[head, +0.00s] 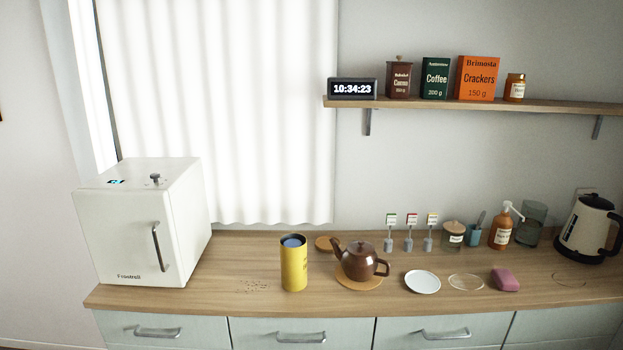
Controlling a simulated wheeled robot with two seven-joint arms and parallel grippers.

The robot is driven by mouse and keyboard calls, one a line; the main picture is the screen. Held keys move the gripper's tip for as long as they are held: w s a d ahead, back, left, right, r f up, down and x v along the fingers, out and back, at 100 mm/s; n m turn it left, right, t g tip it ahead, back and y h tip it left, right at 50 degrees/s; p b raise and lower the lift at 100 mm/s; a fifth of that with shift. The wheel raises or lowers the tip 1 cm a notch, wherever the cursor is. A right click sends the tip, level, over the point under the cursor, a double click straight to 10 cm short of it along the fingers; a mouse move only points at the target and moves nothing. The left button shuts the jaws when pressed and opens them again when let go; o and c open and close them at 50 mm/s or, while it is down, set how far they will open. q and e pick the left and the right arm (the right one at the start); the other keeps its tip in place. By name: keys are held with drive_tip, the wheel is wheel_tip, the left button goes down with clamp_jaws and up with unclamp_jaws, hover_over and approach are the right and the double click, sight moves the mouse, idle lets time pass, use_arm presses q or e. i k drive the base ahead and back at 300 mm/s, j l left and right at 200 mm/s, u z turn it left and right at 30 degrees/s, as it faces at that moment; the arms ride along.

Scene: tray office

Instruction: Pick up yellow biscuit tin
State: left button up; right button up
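The yellow biscuit tin (294,268) is a tall upright cylinder on the wooden counter, left of the brown teapot. Its top looks open, with a dark rim and something blue inside. A round wooden lid-like disc (326,243) lies on the counter behind it, to the right. Neither of my grippers shows in the head view.
A white mini fridge (144,222) stands left of the tin. A brown teapot (362,262) sits on a round mat (350,283) close to its right. Small crumbs (252,286) lie to its left. A white plate (422,281) and pink sponge (505,279) are further right.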

sight(293, 261)
drive_tip(key=i+l+z, duration=0.25)
drive_tip(key=i, duration=0.15)
drive_tip(key=i+z, duration=0.2)
drive_tip(key=i, duration=0.25)
